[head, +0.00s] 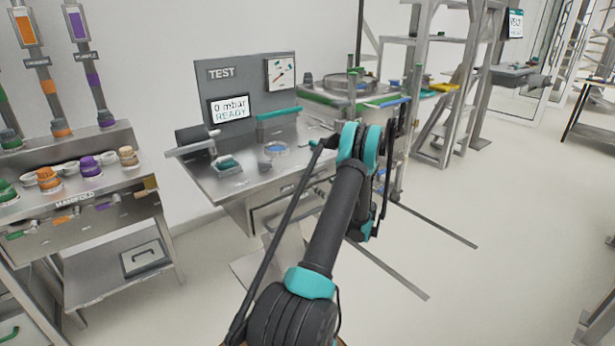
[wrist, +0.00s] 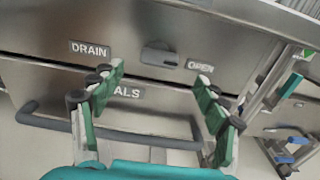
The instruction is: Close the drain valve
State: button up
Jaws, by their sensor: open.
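The drain valve (wrist: 159,56) is a small dark grey handle on the steel front panel, in the upper middle of the wrist view. It lies roughly level between the DRAIN label (wrist: 89,49) on its left and the OPEN label (wrist: 200,66) on its right, with its narrower end towards OPEN. My gripper (wrist: 160,80) is open and empty, its green fingers spread to either side below the valve in the picture. The fingers look apart from the valve. In the head view my arm reaches to the test bench (head: 235,184) and hides the valve.
Below the valve is a drawer with a partly hidden label ending in ALS (wrist: 126,92) and a dark bar handle (wrist: 55,122). A manifold stand (head: 80,205) is on the left.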

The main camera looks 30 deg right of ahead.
aim_at(308, 175)
jog(key=w, duration=0.8)
jog(key=w+a, duration=0.1)
jog(key=w, duration=0.3)
jog(key=shift+w, duration=0.25)
jog(key=c, duration=1.2)
